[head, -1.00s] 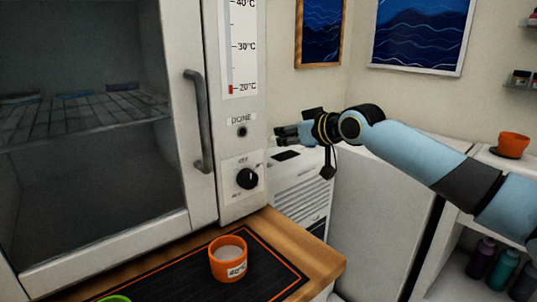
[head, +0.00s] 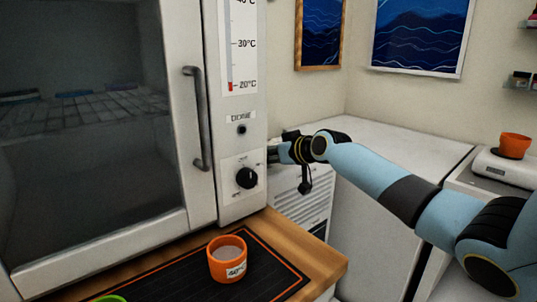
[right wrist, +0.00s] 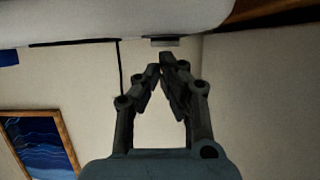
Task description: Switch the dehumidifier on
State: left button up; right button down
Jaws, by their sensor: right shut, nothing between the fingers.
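The dehumidifier (head: 305,212) is the white box with slatted vents behind the oven's right side in the head view. My right gripper (head: 275,154) is at its top, close to the oven panel's right edge, and covers part of that top. In the right wrist view the right gripper (right wrist: 162,70) has its fingertips together with nothing between them. A pale body, probably the dehumidifier (right wrist: 110,22), spans the top of that view, with a small grey piece (right wrist: 161,41) at its edge just beyond the fingertips. I cannot tell whether they touch. My left gripper is out of view.
The oven (head: 240,206) with a black knob (head: 246,177) stands left of the gripper. An orange cup (head: 227,262) sits on a dark mat (head: 170,284) on the wooden counter in front. A white cabinet (head: 380,210) stands to the right.

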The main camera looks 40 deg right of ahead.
jog(key=shift+f, duration=0.1)
jog(key=shift+s+f+b, duration=0.2)
jog(key=shift+f+b, duration=0.3)
jog(key=shift+b, duration=0.1)
jog(key=shift+r, duration=0.3)
jog(key=shift+r+p, duration=0.65)
jog(key=shift+p, duration=0.1)
